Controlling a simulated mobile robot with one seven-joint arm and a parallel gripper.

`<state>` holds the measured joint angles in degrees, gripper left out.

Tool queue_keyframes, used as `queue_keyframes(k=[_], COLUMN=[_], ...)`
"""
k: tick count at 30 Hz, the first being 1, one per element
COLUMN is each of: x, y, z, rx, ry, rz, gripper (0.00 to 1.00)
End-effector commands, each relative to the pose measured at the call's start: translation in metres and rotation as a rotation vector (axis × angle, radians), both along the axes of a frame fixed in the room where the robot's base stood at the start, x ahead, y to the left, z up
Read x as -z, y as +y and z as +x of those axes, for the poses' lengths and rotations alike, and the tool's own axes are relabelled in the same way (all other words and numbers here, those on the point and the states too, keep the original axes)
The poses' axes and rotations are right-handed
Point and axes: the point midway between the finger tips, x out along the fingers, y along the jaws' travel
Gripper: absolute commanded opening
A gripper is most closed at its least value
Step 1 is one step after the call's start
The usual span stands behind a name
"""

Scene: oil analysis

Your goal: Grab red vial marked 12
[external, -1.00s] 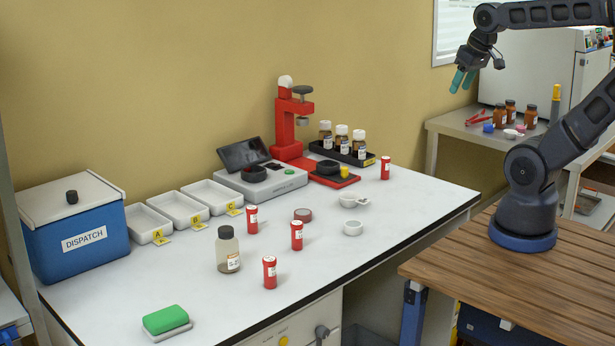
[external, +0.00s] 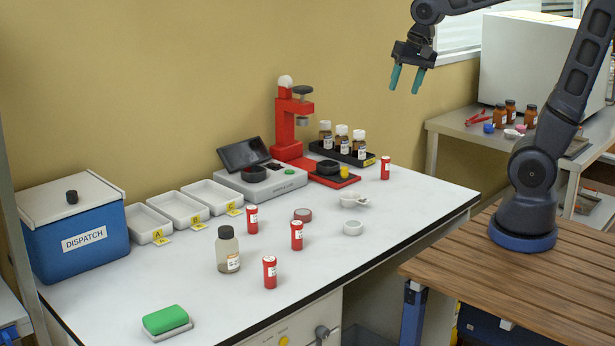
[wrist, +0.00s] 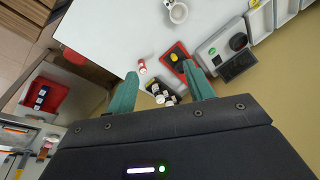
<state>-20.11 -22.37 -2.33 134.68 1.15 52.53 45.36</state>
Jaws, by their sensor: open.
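Several red vials with white labels and white tops stand upright on the white bench. One (external: 252,219) is near the tray marked C, one (external: 297,235) is in the middle, one (external: 270,272) is nearer the front edge, and one (external: 385,168) is at the far right by the black rack. Their numbers are too small to read, so I cannot tell which is 12. My gripper (external: 405,80) is open and empty, high above the bench's far right end. The wrist view shows its teal fingers (wrist: 164,90) apart, with a red vial (wrist: 142,66) far below.
A red press (external: 290,125), a black rack (external: 340,155) of bottles, trays and a blue DISPATCH box (external: 80,240) line the back. The front right is clear.

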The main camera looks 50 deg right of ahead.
Motion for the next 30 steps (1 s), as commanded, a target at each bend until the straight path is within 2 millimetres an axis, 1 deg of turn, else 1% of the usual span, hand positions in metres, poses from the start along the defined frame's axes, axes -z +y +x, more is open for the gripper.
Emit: queue_keyframes(k=[1, 6, 11, 15, 22, 30], x=[0.004, 0.013, 0.025, 0.038, 0.062, 0.098], y=[0.012, 0.048, 0.085, 0.12, 0.179, 0.252], z=[0.006, 0.025, 0.038, 0.047, 0.055, 0.052], rx=[0.023, 0.126, 0.226, 0.314, 0.462, 0.637], ry=[0.017, 0.066, 0.112, 0.149, 0.202, 0.249], rz=[0.008, 0.037, 0.054, 0.063, 0.068, 0.055], gripper=[0.53, 0.53, 0.53, 0.53, 0.53, 0.53])
